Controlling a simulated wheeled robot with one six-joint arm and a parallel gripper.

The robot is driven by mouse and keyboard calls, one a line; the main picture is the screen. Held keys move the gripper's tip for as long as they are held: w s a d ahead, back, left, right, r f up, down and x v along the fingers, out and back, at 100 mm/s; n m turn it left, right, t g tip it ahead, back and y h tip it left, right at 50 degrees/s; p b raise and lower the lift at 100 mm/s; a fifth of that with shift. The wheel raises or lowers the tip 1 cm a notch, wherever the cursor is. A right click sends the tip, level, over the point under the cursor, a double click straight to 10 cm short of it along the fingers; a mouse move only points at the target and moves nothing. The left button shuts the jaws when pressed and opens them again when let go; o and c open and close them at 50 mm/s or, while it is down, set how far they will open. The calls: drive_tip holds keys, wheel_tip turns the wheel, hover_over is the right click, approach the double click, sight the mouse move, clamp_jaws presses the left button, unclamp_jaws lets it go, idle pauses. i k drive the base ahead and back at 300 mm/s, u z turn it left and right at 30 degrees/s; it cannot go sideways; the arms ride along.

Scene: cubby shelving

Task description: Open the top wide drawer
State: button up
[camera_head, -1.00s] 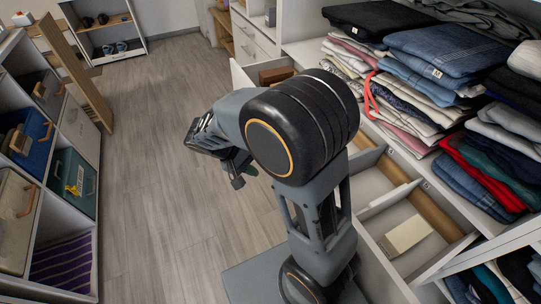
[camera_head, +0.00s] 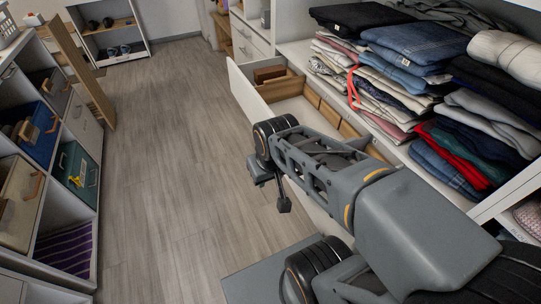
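The top wide drawer (camera_head: 245,92) is white and stands open from the cabinet at the right, below the folded clothes. Its open inside shows wooden dividers (camera_head: 312,97) and a brown box (camera_head: 269,73) at the far end. My arm crosses in front of its nearer part and hides much of it. My gripper (camera_head: 270,188) hangs low over the floor, on the aisle side of the drawer front. It looks apart from the drawer and empty. Its fingers are small and partly hidden, so I cannot tell their opening.
Stacks of folded clothes (camera_head: 405,85) lie on the shelf above the drawer. A cubby unit with a blue bin (camera_head: 40,135) and a green bin (camera_head: 76,172) lines the left side. A brown board (camera_head: 82,72) leans there. The wooden floor (camera_head: 170,150) between is clear.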

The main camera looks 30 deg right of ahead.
sight(316, 110)
drive_tip(key=k, duration=1)
drive_tip(key=u, duration=0.8)
drive_tip(key=i, duration=1.6)
drive_tip(key=z, duration=0.65)
